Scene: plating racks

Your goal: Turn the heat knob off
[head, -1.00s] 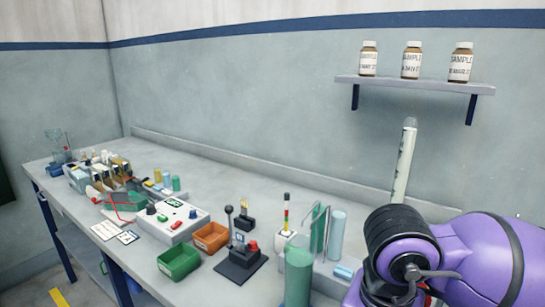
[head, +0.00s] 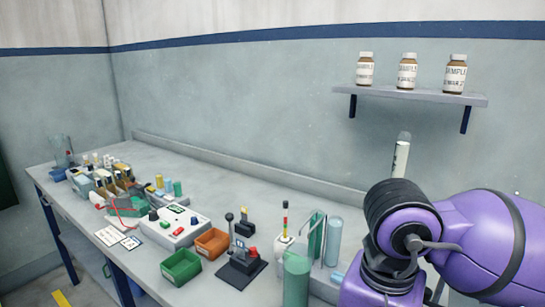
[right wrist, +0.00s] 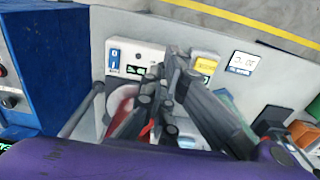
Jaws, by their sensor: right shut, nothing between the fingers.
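In the head view a white control box (head: 180,229) stands on the bench. It has a small display, a red switch and dark knobs; which of these is the heat knob I cannot tell. In the right wrist view my right gripper (right wrist: 165,92) is shut with nothing in it. The gripper hides much of that panel, and I cannot make out a knob there. My left gripper is not in view.
In the head view green (head: 181,267) and orange (head: 212,243) bins and a black lever stand (head: 241,264) are beside the control box. A shelf (head: 408,95) holds bottles. In the right wrist view a blue box (right wrist: 42,62) is at the left and a card (right wrist: 242,62) at the right.

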